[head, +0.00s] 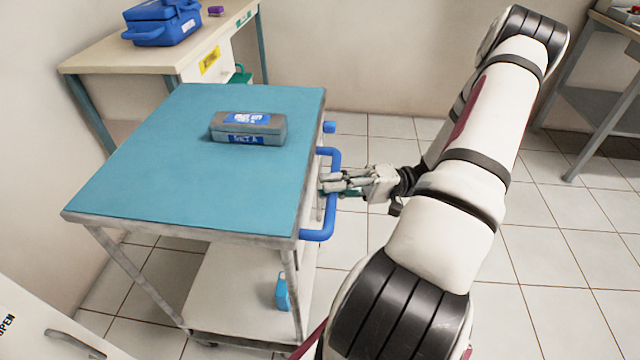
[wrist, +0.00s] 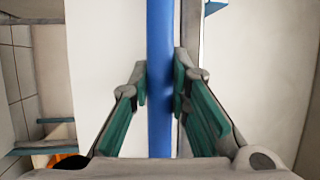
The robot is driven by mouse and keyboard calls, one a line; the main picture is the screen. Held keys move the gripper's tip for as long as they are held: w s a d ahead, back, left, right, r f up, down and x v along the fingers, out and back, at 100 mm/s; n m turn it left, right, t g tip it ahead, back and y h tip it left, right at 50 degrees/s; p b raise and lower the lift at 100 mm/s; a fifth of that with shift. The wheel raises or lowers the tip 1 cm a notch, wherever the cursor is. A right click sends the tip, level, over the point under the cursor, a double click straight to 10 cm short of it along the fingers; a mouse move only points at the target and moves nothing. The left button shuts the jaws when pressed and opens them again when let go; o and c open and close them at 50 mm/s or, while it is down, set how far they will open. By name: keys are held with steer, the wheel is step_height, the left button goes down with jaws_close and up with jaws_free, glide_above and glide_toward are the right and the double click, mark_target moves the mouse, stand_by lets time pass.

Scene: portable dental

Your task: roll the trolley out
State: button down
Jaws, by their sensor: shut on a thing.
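The trolley (head: 130,183) has a blue-green top and a white lower shelf, and stands left of my arm. Its blue handle (head: 321,236) sticks out from its right side. My gripper (head: 330,184) is at the handle's long bar, shut on it. In the wrist view the blue handle bar (wrist: 160,50) runs upright between the two green-padded fingers of my gripper (wrist: 160,90). A grey box with a blue label (head: 248,129) lies on the trolley top. A small blue object (head: 282,293) stands on the lower shelf.
A desk (head: 110,55) with a blue case (head: 162,22) on it stands behind the trolley at the wall. A white cabinet door (head: 40,325) is at the lower left. Tiled floor (head: 560,265) lies open to the right, with a grey table (head: 605,110) at the far right.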

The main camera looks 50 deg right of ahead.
steer(key=shift+s+d+f, duration=0.1)
steer(key=shift+s+d, duration=0.25)
steer(key=shift+s, duration=0.15)
steer(key=c, duration=1.5)
jaws_free()
steer(key=v, duration=1.2)
